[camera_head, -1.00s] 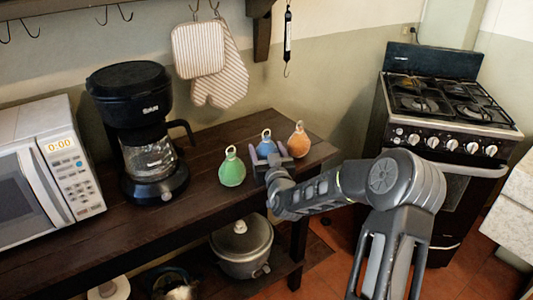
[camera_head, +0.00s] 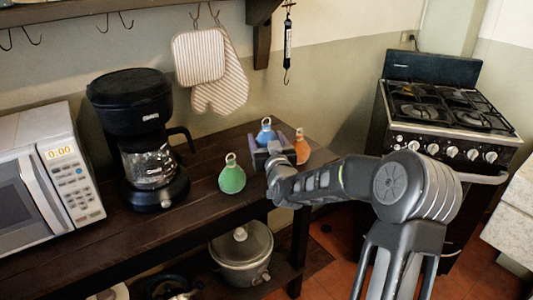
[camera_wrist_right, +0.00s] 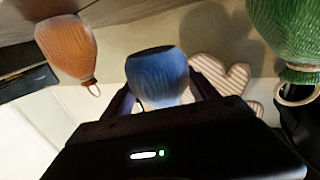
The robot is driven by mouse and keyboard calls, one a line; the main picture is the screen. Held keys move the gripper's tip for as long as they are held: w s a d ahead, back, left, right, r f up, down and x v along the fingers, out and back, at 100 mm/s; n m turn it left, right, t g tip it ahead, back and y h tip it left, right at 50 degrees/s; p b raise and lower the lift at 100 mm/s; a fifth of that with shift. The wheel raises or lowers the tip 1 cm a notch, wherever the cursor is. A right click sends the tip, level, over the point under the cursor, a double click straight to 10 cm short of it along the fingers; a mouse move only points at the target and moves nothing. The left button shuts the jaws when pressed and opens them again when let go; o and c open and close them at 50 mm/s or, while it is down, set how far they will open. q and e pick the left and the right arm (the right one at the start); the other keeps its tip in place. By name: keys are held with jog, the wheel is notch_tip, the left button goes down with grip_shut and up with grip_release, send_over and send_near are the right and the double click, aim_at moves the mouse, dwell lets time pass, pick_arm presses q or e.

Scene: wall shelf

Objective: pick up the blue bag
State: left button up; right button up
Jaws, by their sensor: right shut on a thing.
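The blue bag (camera_head: 266,131) is held between the fingers of my right gripper (camera_head: 267,152), raised above the dark wooden table. In the right wrist view the blue bag (camera_wrist_right: 158,75) sits between the two dark fingers, with its loop hidden. A green bag (camera_head: 232,176) stands on the table to the left of the gripper. An orange bag (camera_head: 302,147) stands to its right, partly covered by the gripper. Both also show in the wrist view, orange (camera_wrist_right: 68,48) at left and green (camera_wrist_right: 290,35) at right. My left gripper is out of view.
A black coffee maker (camera_head: 136,125) and a white microwave (camera_head: 40,175) stand on the table (camera_head: 150,232) to the left. Striped mitts (camera_head: 222,80) hang on the wall behind. A pot (camera_head: 242,250) is on the lower shelf. A stove (camera_head: 450,105) stands at right.

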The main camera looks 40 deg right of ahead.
aim_at(267, 130)
notch_tip(267, 130, up, 4)
jog(key=shift+f, duration=0.1)
dwell(0.9)
